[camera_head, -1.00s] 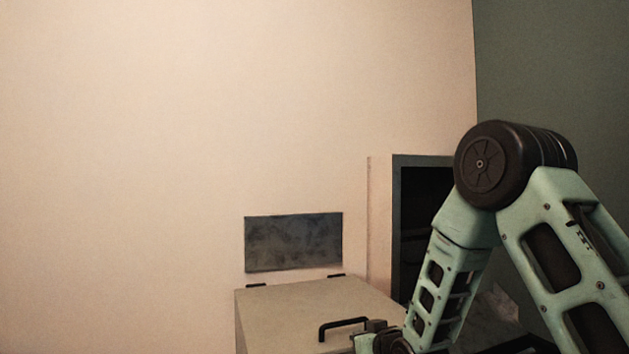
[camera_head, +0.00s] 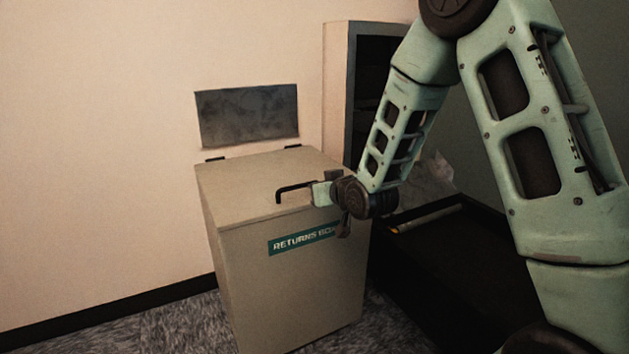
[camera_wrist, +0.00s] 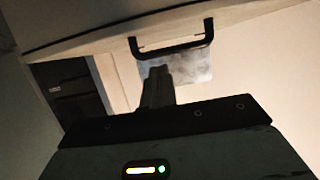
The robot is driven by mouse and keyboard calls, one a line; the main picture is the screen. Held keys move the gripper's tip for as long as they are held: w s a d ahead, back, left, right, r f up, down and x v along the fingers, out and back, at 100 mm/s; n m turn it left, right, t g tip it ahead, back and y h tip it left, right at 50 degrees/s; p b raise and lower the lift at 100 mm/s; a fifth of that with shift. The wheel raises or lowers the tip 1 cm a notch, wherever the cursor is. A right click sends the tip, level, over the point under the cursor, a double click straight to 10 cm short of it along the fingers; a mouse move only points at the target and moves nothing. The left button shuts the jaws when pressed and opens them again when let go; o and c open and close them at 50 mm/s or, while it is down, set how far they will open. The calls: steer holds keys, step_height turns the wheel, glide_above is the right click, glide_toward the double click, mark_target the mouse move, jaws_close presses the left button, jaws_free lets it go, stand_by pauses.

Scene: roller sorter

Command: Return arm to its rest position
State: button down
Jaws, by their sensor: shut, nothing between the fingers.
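My arm reaches in from the right in the head view, bent at the elbow, with its forearm sloping down to the wrist over the returns box (camera_head: 280,285). In the wrist view my gripper (camera_wrist: 157,72) is shut and empty, its dark fingers together. The box's black lid handle (camera_head: 292,188) shows just left of my wrist in the head view. In the wrist view the handle (camera_wrist: 172,48) is close beyond the fingers. Whether they touch it cannot be told. The lid is down. The fingers are hard to make out in the head view.
A grey wall plate (camera_head: 247,115) is behind the box. A dark open cabinet (camera_head: 372,75) stands behind my forearm. A low black tray or conveyor (camera_head: 450,260) lies right of the box, with a crumpled clear bag (camera_head: 432,180) behind it. Carpet at front left is free.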

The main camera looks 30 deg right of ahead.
steer(key=p+v, duration=0.1)
steer(key=v, duration=0.6)
steer(key=s+a+f+n+g+y, duration=0.1)
steer(key=s+a+n+g, duration=0.1)
steer(key=s+a+g, duration=0.35)
steer(key=s+a+f+n+g+y, duration=0.1)
steer(key=s+a+n+g+y, duration=0.1)
steer(key=s+a, duration=0.65)
steer(key=s+a+r+n+g+h, duration=0.1)
steer(key=s+a+n+g, duration=0.15)
steer(key=s, duration=0.65)
steer(key=s+a+n+g+h, duration=0.1)
steer(key=s+a+g, duration=0.3)
steer(key=s, duration=0.4)
step_height(320, 180, up, 31)
steer(key=p, duration=3.1)
steer(key=shift+s+d, duration=0.15)
steer(key=shift+s, duration=0.2)
